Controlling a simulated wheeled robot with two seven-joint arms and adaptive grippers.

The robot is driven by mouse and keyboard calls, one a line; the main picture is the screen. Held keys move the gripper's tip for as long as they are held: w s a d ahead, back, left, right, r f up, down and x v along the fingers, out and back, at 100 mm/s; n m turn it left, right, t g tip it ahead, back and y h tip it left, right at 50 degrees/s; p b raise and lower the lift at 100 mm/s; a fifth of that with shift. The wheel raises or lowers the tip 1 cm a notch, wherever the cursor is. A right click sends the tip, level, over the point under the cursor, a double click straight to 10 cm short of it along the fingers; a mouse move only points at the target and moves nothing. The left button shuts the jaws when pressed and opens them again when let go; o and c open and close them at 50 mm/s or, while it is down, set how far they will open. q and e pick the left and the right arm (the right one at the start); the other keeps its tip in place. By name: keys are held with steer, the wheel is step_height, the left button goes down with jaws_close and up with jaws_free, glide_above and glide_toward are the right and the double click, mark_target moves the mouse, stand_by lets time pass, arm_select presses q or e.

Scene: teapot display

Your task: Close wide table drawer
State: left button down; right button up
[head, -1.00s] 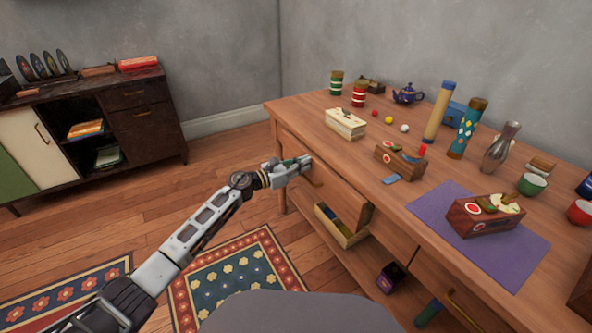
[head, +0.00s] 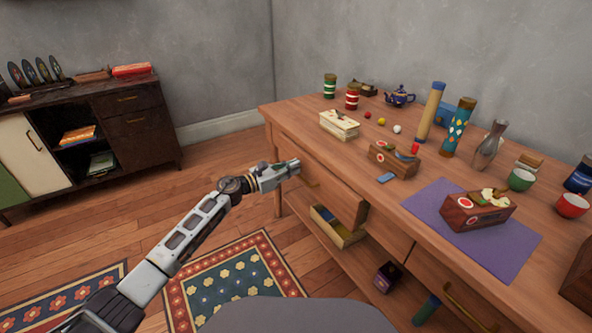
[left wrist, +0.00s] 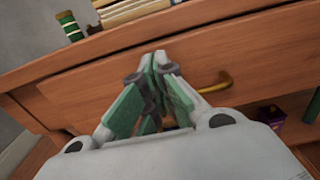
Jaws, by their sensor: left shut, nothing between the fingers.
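The wide table drawer (head: 335,192) is in the near side of the wooden table (head: 300,128). Its right end stands out from the table front in the head view, so it is partly open. Its brass handle (head: 311,182) also shows in the left wrist view (left wrist: 218,82). My left gripper (head: 297,165) is shut and empty, close to the drawer front near its left part. In the left wrist view the green-padded fingertips (left wrist: 160,62) are together, left of the handle; whether they touch the wood I cannot tell. My right gripper is not in view.
The tabletop holds a cream box (head: 339,124), a blue teapot (head: 400,95), and a wooden box (head: 478,211) on a purple cloth (head: 430,200). An open box (head: 335,228) sits on the shelf below the drawer. A dark cabinet (head: 140,135) stands left; floor between is free.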

arm_select(q)
steer(key=p+v, duration=0.2)
steer(key=v, duration=0.9)
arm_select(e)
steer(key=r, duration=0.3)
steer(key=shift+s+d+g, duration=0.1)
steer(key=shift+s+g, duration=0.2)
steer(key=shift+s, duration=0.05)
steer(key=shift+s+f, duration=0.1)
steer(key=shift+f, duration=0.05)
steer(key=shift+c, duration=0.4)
